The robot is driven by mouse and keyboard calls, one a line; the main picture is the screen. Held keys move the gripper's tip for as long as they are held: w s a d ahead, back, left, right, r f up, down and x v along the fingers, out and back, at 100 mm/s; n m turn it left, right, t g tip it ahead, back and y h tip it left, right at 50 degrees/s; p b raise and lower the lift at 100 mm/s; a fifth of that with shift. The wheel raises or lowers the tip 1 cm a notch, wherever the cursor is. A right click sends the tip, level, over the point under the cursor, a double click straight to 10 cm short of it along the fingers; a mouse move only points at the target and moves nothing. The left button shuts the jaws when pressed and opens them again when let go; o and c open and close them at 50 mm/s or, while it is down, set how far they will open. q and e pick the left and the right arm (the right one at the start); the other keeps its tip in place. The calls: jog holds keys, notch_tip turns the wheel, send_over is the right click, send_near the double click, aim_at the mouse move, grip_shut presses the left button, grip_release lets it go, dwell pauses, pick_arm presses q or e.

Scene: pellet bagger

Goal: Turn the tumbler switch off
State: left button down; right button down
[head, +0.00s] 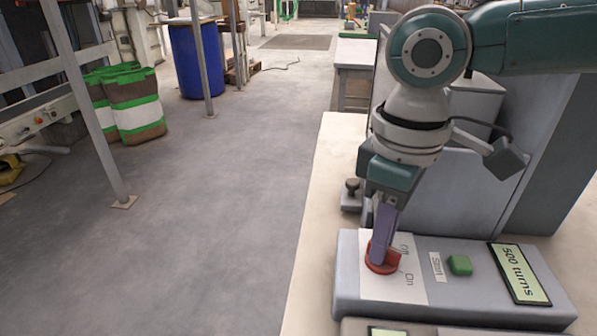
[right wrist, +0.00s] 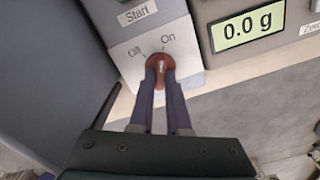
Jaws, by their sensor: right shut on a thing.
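The red tumbler switch (head: 378,267) sits on a white plate (head: 385,292) on the left end of the grey control box, with labels "Off" and "On" beside it. My right gripper (head: 383,250) points down at the switch, its two purple-grey fingers shut on the knob. In the right wrist view the fingers (right wrist: 159,82) flank the red switch (right wrist: 157,62). A pale mark on the knob points up, nearer to "On" than to "Off". The fingers hide part of the knob. My left gripper is not in view.
A green Start button (head: 460,265) and a display reading "500 turns" (head: 519,274) are on the same box. A second display reading "0.0 g" (right wrist: 248,26) stands beside it. A grey housing (head: 470,185) rises behind the box. Open floor lies left of the bench.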

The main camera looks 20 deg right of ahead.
jog(key=shift+r+n+p, duration=0.25)
jog(key=shift+n+p, duration=0.75)
jog(key=shift+p, duration=0.05)
jog(key=n+p, duration=0.2)
jog(key=shift+s+a+n, duration=0.1)
jog(key=shift+n, duration=0.3)
jog(key=n+p, duration=0.1)
jog(key=n, duration=0.2)
jog(key=shift+f, duration=0.15)
jog(key=shift+n+p, duration=0.55)
jog(key=shift+n, duration=1.15)
jog(key=c, duration=0.9)
grip_release()
jog(key=shift+f, duration=0.1)
